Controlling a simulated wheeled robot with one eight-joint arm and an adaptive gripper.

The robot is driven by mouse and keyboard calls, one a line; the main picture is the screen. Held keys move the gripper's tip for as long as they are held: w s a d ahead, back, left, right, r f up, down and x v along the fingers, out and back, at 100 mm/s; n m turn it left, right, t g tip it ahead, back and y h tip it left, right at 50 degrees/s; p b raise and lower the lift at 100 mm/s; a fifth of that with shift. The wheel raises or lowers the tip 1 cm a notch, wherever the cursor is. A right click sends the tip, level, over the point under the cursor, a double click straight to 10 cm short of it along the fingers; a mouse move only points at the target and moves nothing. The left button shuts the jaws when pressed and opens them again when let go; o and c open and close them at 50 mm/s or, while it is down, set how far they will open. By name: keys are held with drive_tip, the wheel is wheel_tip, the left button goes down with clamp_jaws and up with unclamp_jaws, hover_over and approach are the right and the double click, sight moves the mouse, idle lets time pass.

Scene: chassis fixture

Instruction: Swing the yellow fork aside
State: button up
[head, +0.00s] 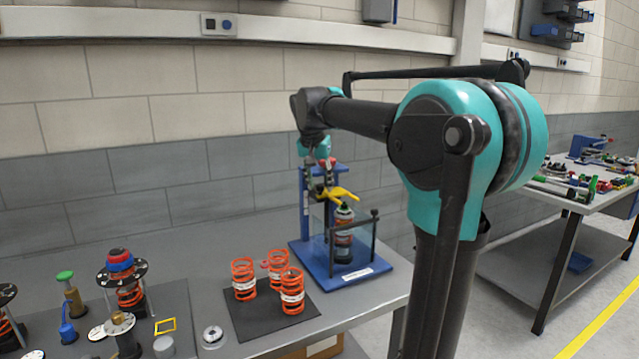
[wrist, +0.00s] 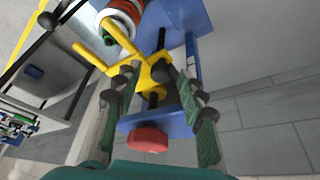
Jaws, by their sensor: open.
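The yellow fork (head: 341,194) is mounted on a blue fixture (head: 310,258) at the back of the bench. It sits just above a dark and green upright cylinder (head: 343,214) with a pale top. In the wrist view the fork (wrist: 114,51) has two prongs reaching to the upper left, around or above an orange and white part (wrist: 127,10). My gripper (wrist: 158,74) is open, with the fork's inner end between its fingertips in the picture. I cannot tell whether they touch. In the head view my gripper (head: 318,178) is small and partly hidden.
A red knob (wrist: 148,140) on the fixture lies close between my fingers. A clear guard with a dark post (head: 374,238) stands at the fixture's front right. Orange springs (head: 243,279) stand on a dark mat in front. The tiled wall is close behind.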

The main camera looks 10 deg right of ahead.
clamp_jaws()
idle(0.3)
